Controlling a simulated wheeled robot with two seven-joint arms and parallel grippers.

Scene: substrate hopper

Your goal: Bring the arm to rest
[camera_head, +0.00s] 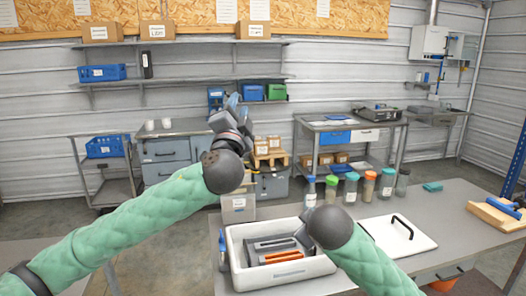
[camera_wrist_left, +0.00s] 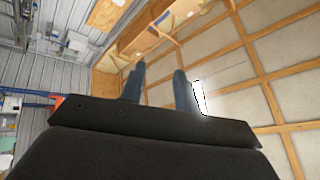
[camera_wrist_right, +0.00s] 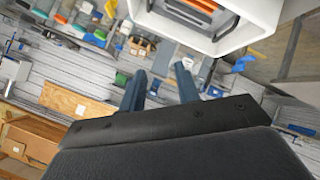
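My left arm reaches in from the left in the head view, with its gripper (camera_head: 236,108) raised and pointing up and away, in front of the back wall. In the left wrist view its two blue-grey fingers (camera_wrist_left: 158,90) stand apart with nothing between them. My right arm comes in from the lower right, its dark wrist joint over the right side of a white bin (camera_head: 238,262). The right gripper is hidden in the head view. In the right wrist view its fingers (camera_wrist_right: 160,90) are apart and empty, and the white bin (camera_wrist_right: 245,32) shows at the top.
The bin stands on a grey table (camera_head: 460,213) and holds a grey and orange object (camera_head: 278,247). Several lidded jars (camera_head: 369,186) line the table's back edge. A white lid (camera_head: 398,234) with a black handle lies right of the bin. A wooden board (camera_head: 495,212) lies far right.

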